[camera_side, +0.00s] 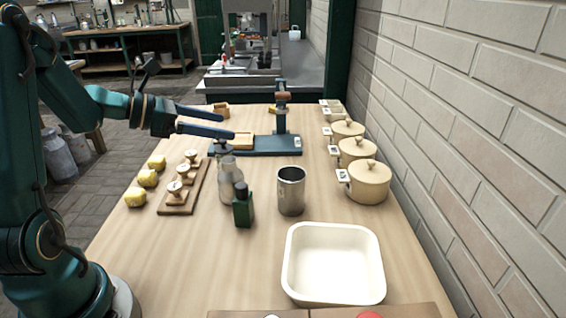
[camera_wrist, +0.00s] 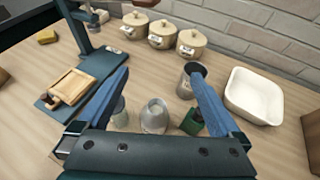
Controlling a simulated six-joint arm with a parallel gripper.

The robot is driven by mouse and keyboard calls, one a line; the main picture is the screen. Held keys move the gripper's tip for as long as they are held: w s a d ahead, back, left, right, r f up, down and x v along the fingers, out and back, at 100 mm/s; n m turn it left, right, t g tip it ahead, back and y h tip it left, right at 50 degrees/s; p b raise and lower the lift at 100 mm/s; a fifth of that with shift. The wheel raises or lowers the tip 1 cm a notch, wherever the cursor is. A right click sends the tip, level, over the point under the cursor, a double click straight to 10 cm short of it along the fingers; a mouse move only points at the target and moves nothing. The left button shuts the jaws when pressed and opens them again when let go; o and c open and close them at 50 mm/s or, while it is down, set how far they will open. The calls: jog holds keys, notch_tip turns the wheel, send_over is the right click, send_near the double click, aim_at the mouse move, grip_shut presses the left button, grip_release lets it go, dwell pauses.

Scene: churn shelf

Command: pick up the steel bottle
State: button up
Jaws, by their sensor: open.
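A grey bottle (camera_side: 227,178), which looks like the steel bottle, stands upright on the table behind a small green bottle (camera_side: 243,207). In the wrist view the grey bottle (camera_wrist: 154,116) shows near the middle, low between my fingers, with the green bottle (camera_wrist: 192,123) to its right. A steel tumbler (camera_side: 291,190) stands to the right, apart from them. My gripper (camera_side: 228,126) is open and empty, above and beyond the grey bottle in the side view. A pale glass-like vessel (camera_wrist: 120,113) stands left of the bottle, partly hidden by my gripper.
A white basin (camera_side: 333,264) sits at the front right. Several lidded cream pots (camera_side: 368,183) line the wall side. A blue stand (camera_side: 270,144) is at the back.

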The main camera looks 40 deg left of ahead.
aim_at(220, 175)
notch_tip(220, 175, down, 12)
jog(key=shift+d+f, duration=0.1)
jog(key=shift+x, duration=2.6)
jog(key=shift+s, duration=0.1)
jog(key=c, duration=1.5)
grip_shut()
